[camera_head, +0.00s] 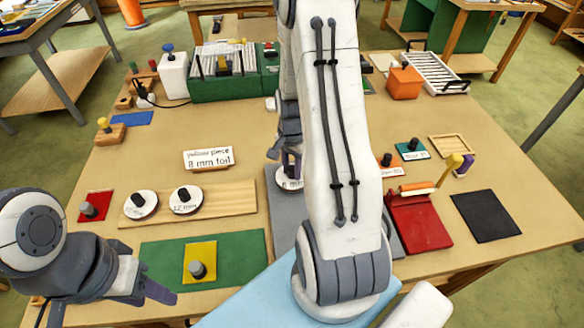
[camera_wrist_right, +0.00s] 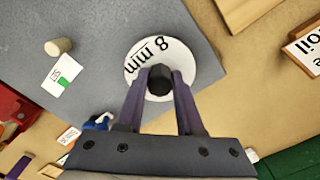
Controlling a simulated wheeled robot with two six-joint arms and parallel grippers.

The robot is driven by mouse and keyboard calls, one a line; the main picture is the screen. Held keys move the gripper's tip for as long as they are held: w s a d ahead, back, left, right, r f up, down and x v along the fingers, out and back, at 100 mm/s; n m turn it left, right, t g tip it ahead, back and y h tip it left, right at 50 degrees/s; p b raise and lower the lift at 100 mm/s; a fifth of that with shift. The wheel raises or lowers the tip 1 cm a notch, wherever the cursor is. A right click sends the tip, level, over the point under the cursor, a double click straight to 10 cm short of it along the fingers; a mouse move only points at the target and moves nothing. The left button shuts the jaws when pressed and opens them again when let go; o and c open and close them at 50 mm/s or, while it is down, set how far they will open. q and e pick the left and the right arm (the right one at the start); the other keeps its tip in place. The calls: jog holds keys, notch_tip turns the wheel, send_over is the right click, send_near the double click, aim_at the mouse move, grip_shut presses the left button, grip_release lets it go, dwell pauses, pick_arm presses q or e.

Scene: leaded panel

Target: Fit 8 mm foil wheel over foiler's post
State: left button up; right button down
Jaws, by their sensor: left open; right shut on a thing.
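The 8 mm foil wheel (camera_wrist_right: 184,58) is a white disc lettered "8 mm" with a black knob. My right gripper (camera_wrist_right: 158,88) is shut on that knob, with purple fingers on either side. The wheel is over the grey slab (camera_wrist_right: 105,30); I cannot tell whether it touches it. In the head view the wheel (camera_head: 288,184) is partly hidden by my right arm. A short cream post (camera_wrist_right: 62,45), perhaps the foiler's, stands on the slab apart from the wheel. My left gripper (camera_head: 112,306) is open and empty at the front left.
Two other wheels (camera_head: 186,207) sit on a wooden board (camera_head: 235,198). A yellow piece (camera_head: 207,254) lies on a green mat (camera_head: 165,255). A sign (camera_head: 208,158) reads "yellow piece 8 mm foil". A red block (camera_head: 420,225) and black mat (camera_head: 486,216) are at right.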

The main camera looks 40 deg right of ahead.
aim_at(292, 168)
jog(key=shift+f+b, duration=0.35)
jog(key=shift+f, duration=0.2)
jog(key=shift+c, duration=2.3)
grip_release()
notch_tip(292, 168, up, 11)
jog(key=shift+f+b, duration=0.2)
jog(key=shift+b, duration=0.4)
